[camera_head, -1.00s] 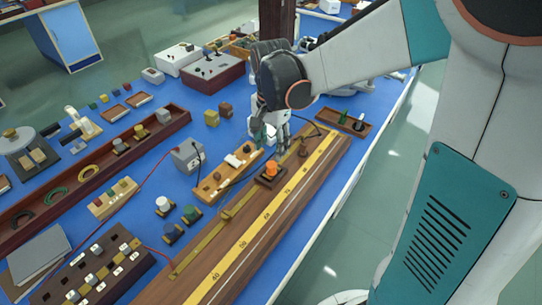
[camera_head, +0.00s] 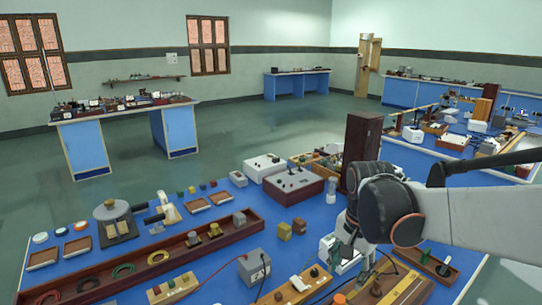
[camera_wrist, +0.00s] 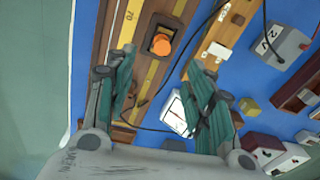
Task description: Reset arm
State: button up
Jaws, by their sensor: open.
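My gripper (camera_head: 350,248) hangs above the blue bench at the lower right of the head view, with my arm reaching in from the right edge. In the wrist view my gripper (camera_wrist: 165,95) shows two teal fingers spread apart with nothing between them. Beyond the fingers lie a wooden board with a yellow scale (camera_wrist: 151,75) and an orange knob (camera_wrist: 160,44) on a dark block. The gripper appears to be above these things and apart from them.
A tall dark wooden post (camera_head: 361,150) stands close behind my gripper. A grey box (camera_head: 254,267), a long red-brown tray (camera_head: 170,250) and white-topped boxes (camera_head: 265,166) crowd the bench. Other blue benches (camera_head: 86,150) stand farther off, with open floor (camera_head: 225,130) between.

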jog(key=s+r+n+t, duration=0.3)
jog(key=s+n+t, duration=0.3)
jog(key=s+n, duration=0.3)
jog(key=s, duration=0.4)
jog(key=shift+r+n, duration=0.3)
